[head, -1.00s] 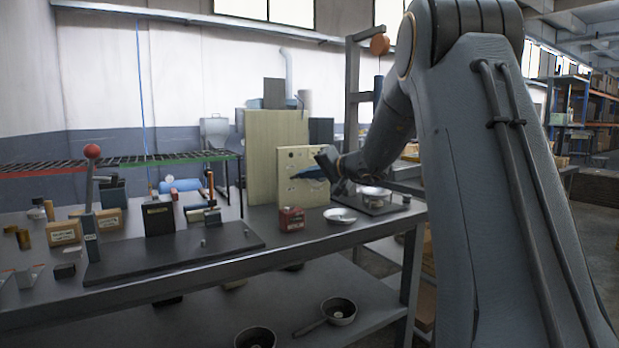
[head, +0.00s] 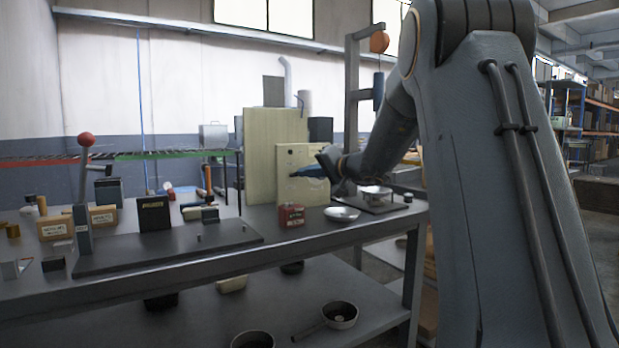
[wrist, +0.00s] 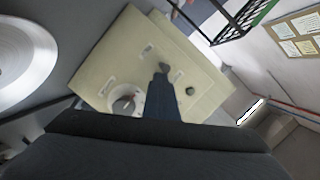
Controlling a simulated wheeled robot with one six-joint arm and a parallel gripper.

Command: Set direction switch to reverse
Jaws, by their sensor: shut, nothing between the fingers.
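A cream control panel (head: 316,158) stands upright on the bench at the back; it also fills the middle of the wrist view (wrist: 125,58). On its face in the wrist view are a round pale dial with a knob (wrist: 124,102), a small grey switch-like part (wrist: 178,73) and a dark green button (wrist: 190,91). The labels are too small to read, so I cannot tell which part is the direction switch or how it is set. My gripper (head: 294,174) is shut and empty in front of the panel. Its blue fingertips (wrist: 162,72) lie beside the grey part; contact is unclear.
A red box (head: 290,215) and a metal dish (head: 342,214) sit on the bench before the panel. A red-balled lever (head: 86,140) and a dark base plate (head: 150,250) are at left. Pans (head: 340,315) lie on the lower shelf.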

